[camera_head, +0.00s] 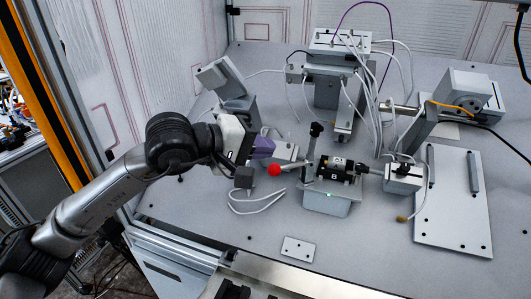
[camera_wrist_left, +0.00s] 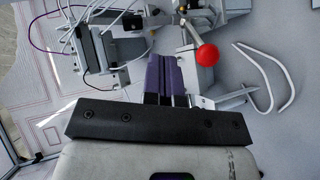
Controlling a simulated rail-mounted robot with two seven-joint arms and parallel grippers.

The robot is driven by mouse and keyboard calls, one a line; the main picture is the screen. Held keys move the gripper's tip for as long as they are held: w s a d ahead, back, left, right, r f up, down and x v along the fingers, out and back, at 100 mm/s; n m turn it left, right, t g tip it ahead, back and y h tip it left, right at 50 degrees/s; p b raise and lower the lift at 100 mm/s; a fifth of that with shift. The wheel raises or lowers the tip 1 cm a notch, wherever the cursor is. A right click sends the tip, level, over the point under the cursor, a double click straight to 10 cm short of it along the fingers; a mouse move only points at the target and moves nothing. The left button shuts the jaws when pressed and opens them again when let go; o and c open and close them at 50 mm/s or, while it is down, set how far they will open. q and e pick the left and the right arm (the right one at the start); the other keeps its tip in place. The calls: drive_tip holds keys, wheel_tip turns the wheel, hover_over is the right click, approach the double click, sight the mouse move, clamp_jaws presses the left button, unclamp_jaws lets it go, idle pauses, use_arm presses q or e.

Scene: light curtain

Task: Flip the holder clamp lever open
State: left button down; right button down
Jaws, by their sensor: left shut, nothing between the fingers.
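The holder (camera_head: 326,200) is a grey metal block on the table, with a black cylinder (camera_head: 336,168) lying across its top. A rod with a red ball knob (camera_head: 274,170) sticks out to the left of it, roughly level. A black-tipped post (camera_head: 315,130) stands upright at the holder's back left. My left gripper (camera_head: 264,147) has purple fingers, shut and empty, just behind and left of the red knob. In the left wrist view, the fingers (camera_wrist_left: 165,62) point up the picture, and the red knob (camera_wrist_left: 207,55) is to their right, apparently apart. My right gripper is out of view.
A metal block (camera_head: 403,178) with a rod stands right of the holder. A flat plate (camera_head: 455,205) lies farther right. Cabled machinery (camera_head: 340,68) fills the back. A loose white cable (camera_head: 255,203) and a small plate (camera_head: 298,249) lie in front, with bare table around them.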

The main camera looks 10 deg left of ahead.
use_arm(q)
drive_tip(key=p+v, duration=0.1)
drive_tip(key=v, duration=0.8)
drive_tip(key=shift+a+r, duration=0.1)
drive_tip(key=shift+a, duration=0.05)
drive_tip(key=shift+a, duration=0.1)
